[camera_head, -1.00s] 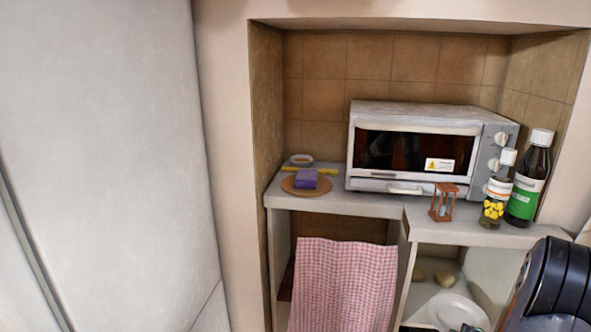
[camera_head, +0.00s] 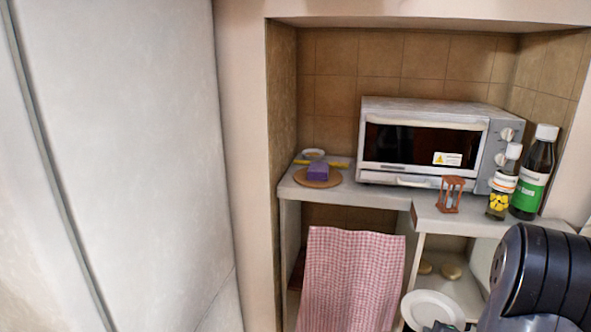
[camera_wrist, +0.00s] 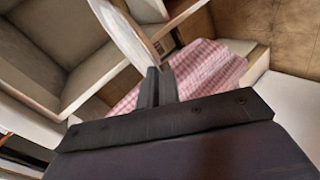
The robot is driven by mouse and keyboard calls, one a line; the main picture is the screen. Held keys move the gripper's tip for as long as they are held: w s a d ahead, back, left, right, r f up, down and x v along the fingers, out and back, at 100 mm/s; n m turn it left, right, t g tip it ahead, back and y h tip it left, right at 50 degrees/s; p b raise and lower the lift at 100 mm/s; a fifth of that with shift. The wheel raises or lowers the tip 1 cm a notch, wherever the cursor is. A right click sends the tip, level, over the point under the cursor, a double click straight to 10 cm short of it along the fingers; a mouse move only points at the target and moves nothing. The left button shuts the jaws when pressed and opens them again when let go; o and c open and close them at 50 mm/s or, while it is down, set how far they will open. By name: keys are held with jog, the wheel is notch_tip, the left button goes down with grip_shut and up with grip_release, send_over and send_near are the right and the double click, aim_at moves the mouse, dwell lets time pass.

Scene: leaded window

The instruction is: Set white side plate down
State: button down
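The white side plate (camera_head: 432,306) shows at the lower right of the head view, in front of the open shelf space under the counter. In the wrist view the plate (camera_wrist: 122,32) is seen nearly edge-on, tilted, with its lower rim between my gripper's fingers. My gripper (camera_wrist: 156,84) is shut on that rim, its two dark fingers close together. In the head view my dark arm is at the lower right, and the gripper is mostly out of sight there.
A counter holds a toaster oven (camera_head: 420,140), a purple block (camera_head: 318,172) on a round board, an hourglass (camera_head: 451,195) and two bottles (camera_head: 531,175). A red checked cloth (camera_head: 350,280) hangs below. Round tan items (camera_head: 451,271) lie on the lower shelf.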

jog(key=w+a+r+n+y, duration=0.1)
jog(key=a+r+n+y, duration=0.15)
jog(key=a, duration=1.45)
notch_tip(320, 180, up, 10)
jog(key=s+p, duration=0.1)
jog(key=p, duration=1.8)
jog(key=shift+s+a+r+m+h, duration=0.15)
jog(key=shift+s+a+m+h, duration=0.25)
jog(key=shift+a+m+h, duration=0.05)
